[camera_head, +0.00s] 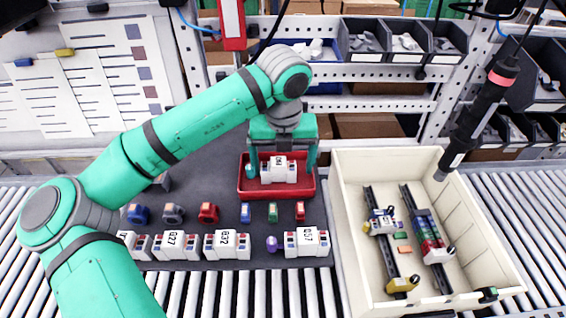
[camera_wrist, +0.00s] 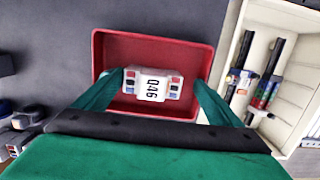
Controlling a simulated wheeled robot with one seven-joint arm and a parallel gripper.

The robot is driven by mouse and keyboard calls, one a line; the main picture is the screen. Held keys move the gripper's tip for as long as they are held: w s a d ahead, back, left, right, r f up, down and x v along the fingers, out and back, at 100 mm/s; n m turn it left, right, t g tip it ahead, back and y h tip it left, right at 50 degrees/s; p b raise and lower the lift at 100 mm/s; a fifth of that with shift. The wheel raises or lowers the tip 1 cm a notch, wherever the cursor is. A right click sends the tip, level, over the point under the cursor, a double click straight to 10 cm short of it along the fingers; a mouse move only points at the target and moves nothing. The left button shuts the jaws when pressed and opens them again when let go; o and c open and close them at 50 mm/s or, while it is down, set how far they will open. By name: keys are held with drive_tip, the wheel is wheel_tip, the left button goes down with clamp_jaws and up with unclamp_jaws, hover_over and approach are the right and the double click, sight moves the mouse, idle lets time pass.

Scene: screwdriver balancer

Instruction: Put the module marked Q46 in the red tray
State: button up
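The white module marked Q46 (camera_wrist: 152,85) lies inside the red tray (camera_wrist: 150,42), its label facing up. It also shows in the head view (camera_head: 279,173), where the red tray (camera_head: 277,193) sits on the dark mat. My gripper (camera_head: 283,160) is above the tray with its fingers spread to either side of the module.
More white modules, among them Q27 (camera_head: 177,246), B32 (camera_head: 227,245) and one at the right (camera_head: 306,242), stand along the mat's front edge. Small coloured parts lie behind them. A cream crate (camera_head: 350,215) with rails stands at the right. A screwdriver (camera_head: 480,115) hangs above it.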

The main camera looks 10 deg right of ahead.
drive_tip(key=r, duration=0.3)
drive_tip(key=s+r, duration=0.1)
drive_tip(key=r, duration=0.6)
drive_tip(key=shift+s+a+r, duration=0.1)
drive_tip(key=shift+s+r, duration=0.05)
drive_tip(key=shift+r, duration=0.25)
